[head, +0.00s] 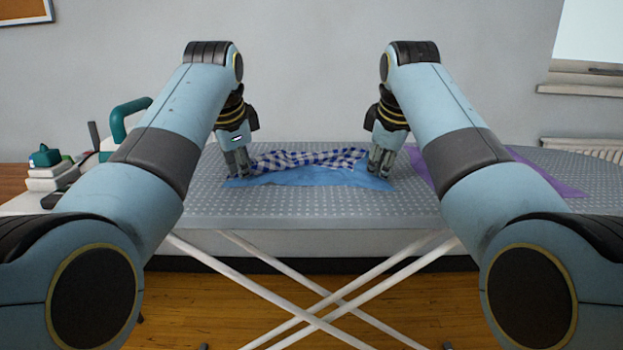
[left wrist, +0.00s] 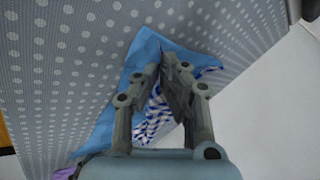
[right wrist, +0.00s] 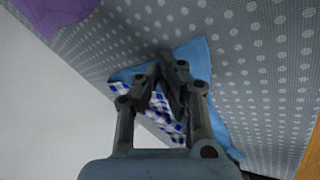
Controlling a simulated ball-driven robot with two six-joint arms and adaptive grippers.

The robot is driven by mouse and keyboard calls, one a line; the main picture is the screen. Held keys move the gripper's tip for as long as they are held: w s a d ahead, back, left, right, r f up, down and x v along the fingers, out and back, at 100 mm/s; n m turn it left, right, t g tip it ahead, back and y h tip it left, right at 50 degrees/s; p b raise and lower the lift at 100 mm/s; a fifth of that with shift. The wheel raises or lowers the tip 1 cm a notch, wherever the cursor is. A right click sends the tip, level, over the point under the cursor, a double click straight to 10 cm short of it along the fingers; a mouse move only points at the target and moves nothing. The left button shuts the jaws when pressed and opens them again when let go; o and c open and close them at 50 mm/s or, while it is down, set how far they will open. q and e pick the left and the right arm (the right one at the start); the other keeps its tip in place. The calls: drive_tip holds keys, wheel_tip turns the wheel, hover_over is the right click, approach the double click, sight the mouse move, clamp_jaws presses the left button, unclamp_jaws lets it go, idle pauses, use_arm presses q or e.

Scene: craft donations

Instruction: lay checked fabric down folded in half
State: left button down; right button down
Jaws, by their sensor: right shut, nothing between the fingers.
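The blue-and-white checked fabric (head: 310,158) lies rumpled on the ironing board, spanning between my two grippers. Plain light-blue cloth (head: 315,177) shows along its near side; I cannot tell whether this is its underside or a separate piece. The checks also show between the fingers in the left wrist view (left wrist: 157,118) and right wrist view (right wrist: 160,104). My left gripper (head: 238,174) points down at the cloth's left end, its fingertips close together; no cloth is visibly pinched. My right gripper (head: 380,172) is shut and empty at the right end, low over the blue cloth.
The grey dotted ironing board (head: 310,207) has clear room in front. Purple cloth (head: 545,178) lies on its right part, behind my right arm. A teal-handled iron (head: 123,118) and stacked items (head: 48,172) are at the left.

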use_arm(q)
drive_tip(key=shift+s+r, duration=0.1)
use_arm(e)
drive_tip(key=shift+s+r, duration=0.1)
use_arm(q)
drive_tip(key=c, duration=1.2)
unclamp_jaws()
use_arm(e)
drive_tip(key=c, duration=1.2)
unclamp_jaws()
use_arm(q)
drive_tip(key=v, duration=0.2)
drive_tip(key=shift+r, duration=0.45)
use_arm(e)
drive_tip(key=v, duration=0.2)
drive_tip(key=shift+r, duration=0.45)
use_arm(q)
drive_tip(key=s+v, duration=0.1)
drive_tip(key=v, duration=0.6)
drive_tip(key=shift+s, duration=0.35)
use_arm(e)
drive_tip(key=s+v, duration=0.1)
drive_tip(key=v, duration=0.7)
drive_tip(key=shift+f, duration=0.35)
use_arm(q)
drive_tip(key=shift+s, duration=0.1)
use_arm(e)
drive_tip(key=shift+s, duration=0.15)
